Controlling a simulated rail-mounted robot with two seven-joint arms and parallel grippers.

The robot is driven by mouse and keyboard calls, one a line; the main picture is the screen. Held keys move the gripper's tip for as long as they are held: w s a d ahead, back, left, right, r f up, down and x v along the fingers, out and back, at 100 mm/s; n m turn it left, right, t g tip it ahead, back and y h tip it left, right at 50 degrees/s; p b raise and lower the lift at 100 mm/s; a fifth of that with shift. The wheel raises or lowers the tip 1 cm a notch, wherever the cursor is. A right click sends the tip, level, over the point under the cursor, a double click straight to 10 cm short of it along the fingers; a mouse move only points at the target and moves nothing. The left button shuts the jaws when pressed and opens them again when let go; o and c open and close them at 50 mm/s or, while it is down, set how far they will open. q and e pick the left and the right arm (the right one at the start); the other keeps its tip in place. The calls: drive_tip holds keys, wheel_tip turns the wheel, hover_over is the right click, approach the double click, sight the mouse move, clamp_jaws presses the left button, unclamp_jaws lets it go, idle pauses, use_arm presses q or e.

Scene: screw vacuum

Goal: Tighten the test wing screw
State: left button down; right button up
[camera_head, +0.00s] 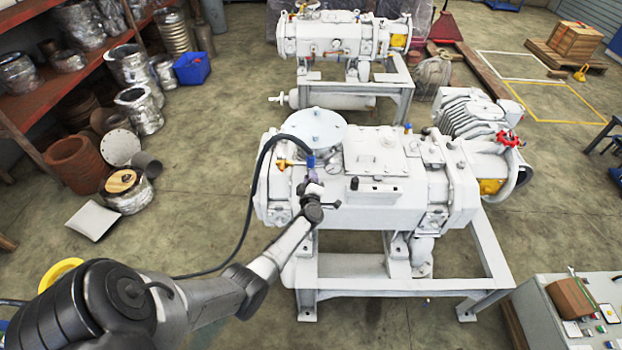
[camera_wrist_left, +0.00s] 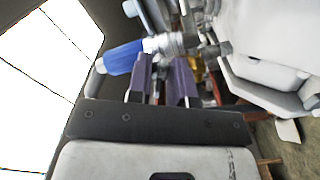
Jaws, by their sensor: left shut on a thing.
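My left gripper (camera_head: 312,176) is at the top of the near white vacuum pump (camera_head: 375,207), just below the blue-sleeved fitting at the end of a black hose. In the left wrist view its two purple fingers (camera_wrist_left: 163,66) are shut on a small part beside the blue sleeve (camera_wrist_left: 122,57) and a metal fitting (camera_wrist_left: 172,42). That part, at the test wing screw's place, is mostly hidden by the fingers. A brass valve (camera_head: 283,163) sits left of the gripper. My right gripper is in neither view.
The black hose (camera_head: 249,200) loops down beside my left arm to the floor. A round flange plate (camera_head: 314,126) lies behind the gripper. A second pump (camera_head: 335,38) stands farther back. Shelves (camera_head: 60,75) line the left; a control cabinet (camera_head: 545,325) is front right.

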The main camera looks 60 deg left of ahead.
use_arm(q)
drive_tip(key=c, duration=1.3)
unclamp_jaws()
drive_tip(key=shift+d, duration=0.1)
drive_tip(key=shift+p+v, duration=0.95)
drive_tip(key=shift+v, duration=5.95)
